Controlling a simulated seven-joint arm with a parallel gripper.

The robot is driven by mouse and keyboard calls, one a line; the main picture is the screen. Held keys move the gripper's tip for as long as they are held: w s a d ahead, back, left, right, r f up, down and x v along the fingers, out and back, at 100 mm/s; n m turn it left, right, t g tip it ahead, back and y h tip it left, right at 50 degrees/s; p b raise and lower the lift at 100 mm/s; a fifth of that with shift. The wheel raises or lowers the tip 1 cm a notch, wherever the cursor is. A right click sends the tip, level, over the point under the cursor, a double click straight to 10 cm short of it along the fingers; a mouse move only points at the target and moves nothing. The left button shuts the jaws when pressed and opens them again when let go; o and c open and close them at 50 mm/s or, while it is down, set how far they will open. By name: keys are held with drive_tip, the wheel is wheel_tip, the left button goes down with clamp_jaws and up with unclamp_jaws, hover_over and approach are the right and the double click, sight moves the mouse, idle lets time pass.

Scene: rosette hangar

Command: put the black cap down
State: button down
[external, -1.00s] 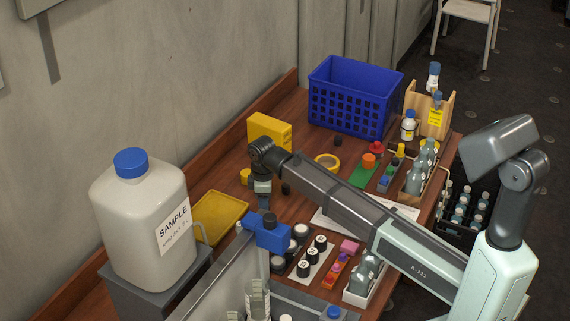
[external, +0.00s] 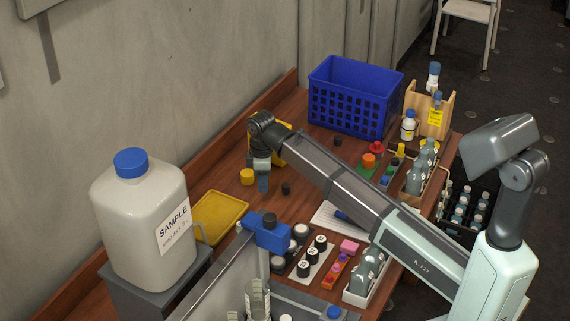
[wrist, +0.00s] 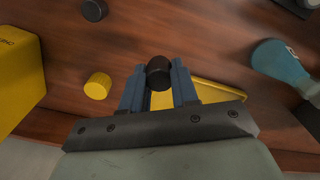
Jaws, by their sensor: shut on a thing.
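My gripper (external: 263,184) hangs over the wooden bench, between the yellow box and the yellow tray. In the wrist view its two blue fingers (wrist: 158,90) are shut on a black cap (wrist: 158,72), which sits between the tips. In the external view I cannot make out this held cap. Two other black caps stand on the bench: one (external: 286,188) just right of my gripper and one (external: 337,141) near the blue basket. A loose black cap (wrist: 95,10) also shows at the top of the wrist view; I cannot tell which it is.
A yellow cap (external: 247,177) stands just left of my gripper; it shows in the wrist view too (wrist: 98,86). The yellow tray (external: 219,217), yellow box (external: 283,135) and blue clamp (external: 268,234) are close by. A blue basket (external: 345,98) stands at the back.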

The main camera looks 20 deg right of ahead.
drive_tip(key=shift+s+a+r, duration=0.1)
drive_tip(key=shift+a+r, duration=0.1)
drive_tip(key=shift+r, duration=0.25)
drive_tip(key=s+a+n, duration=0.1)
drive_tip(key=s+a, duration=0.1)
drive_tip(key=a, duration=0.6)
drive_tip(key=m, duration=0.4)
hover_over(205, 215)
drive_tip(key=shift+f, duration=4.2)
drive_tip(key=shift+f, duration=0.1)
drive_tip(key=c, duration=0.9)
unclamp_jaws()
drive_tip(key=shift+o, duration=0.2)
